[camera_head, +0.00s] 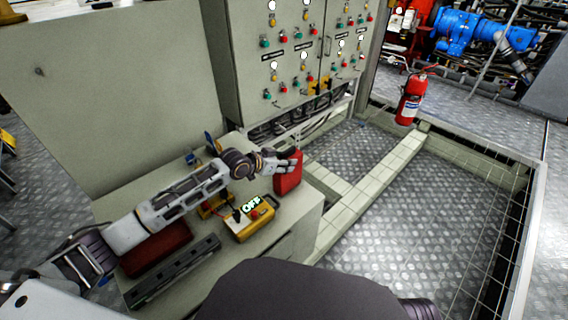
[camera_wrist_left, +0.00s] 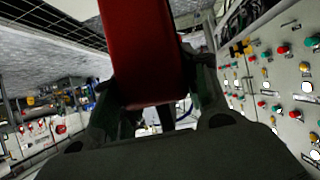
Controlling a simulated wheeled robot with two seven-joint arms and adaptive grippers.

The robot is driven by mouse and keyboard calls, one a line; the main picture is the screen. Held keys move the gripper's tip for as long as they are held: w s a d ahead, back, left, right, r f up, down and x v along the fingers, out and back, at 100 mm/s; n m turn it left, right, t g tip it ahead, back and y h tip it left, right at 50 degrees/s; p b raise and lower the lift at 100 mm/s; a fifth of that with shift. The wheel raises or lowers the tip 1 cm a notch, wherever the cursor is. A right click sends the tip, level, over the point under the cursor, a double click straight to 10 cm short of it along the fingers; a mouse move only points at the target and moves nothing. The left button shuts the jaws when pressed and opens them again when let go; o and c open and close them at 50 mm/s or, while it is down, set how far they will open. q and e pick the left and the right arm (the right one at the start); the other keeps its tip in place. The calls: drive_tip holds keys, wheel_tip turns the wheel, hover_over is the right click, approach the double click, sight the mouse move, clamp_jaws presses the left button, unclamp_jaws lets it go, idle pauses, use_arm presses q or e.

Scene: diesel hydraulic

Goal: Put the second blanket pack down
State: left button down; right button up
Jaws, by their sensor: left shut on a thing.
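A red blanket pack (camera_head: 288,176) is in my left gripper (camera_head: 289,163) at the right end of the cabinet top in the head view. In the left wrist view the red pack (camera_wrist_left: 145,50) sits between the two fingers of the left gripper (camera_wrist_left: 158,92), which is shut on it. The pack stands roughly upright at the cabinet's edge; I cannot tell whether it touches the top. Another red pack (camera_head: 156,250) lies flat on the cabinet top, partly hidden by my left arm. My right gripper is not in view.
A yellow control box (camera_head: 251,220) with an "OFF" label stands on the cabinet top (camera_head: 285,218), close to the held pack. A grey control panel (camera_head: 290,60) with buttons rises behind. A red fire extinguisher (camera_head: 410,98) stands farther right. The metal floor (camera_head: 420,220) there is open.

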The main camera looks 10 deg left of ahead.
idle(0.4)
use_arm(q)
drive_tip(key=c, duration=0.8)
unclamp_jaws()
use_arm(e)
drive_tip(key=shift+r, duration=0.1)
use_arm(q)
drive_tip(key=shift+o, duration=0.2)
drive_tip(key=shift+r, duration=0.1)
drive_tip(key=shift+p+v, duration=0.35)
drive_tip(key=shift+v, duration=0.55)
drive_tip(key=p+v, duration=0.3)
drive_tip(key=v, duration=0.7)
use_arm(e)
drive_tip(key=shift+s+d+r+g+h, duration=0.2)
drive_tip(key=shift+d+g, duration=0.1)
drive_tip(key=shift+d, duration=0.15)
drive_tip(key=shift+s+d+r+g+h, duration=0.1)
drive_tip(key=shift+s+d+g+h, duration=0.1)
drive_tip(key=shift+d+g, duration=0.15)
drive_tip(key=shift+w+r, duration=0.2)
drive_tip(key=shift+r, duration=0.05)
use_arm(q)
drive_tip(key=shift+s, duration=0.15)
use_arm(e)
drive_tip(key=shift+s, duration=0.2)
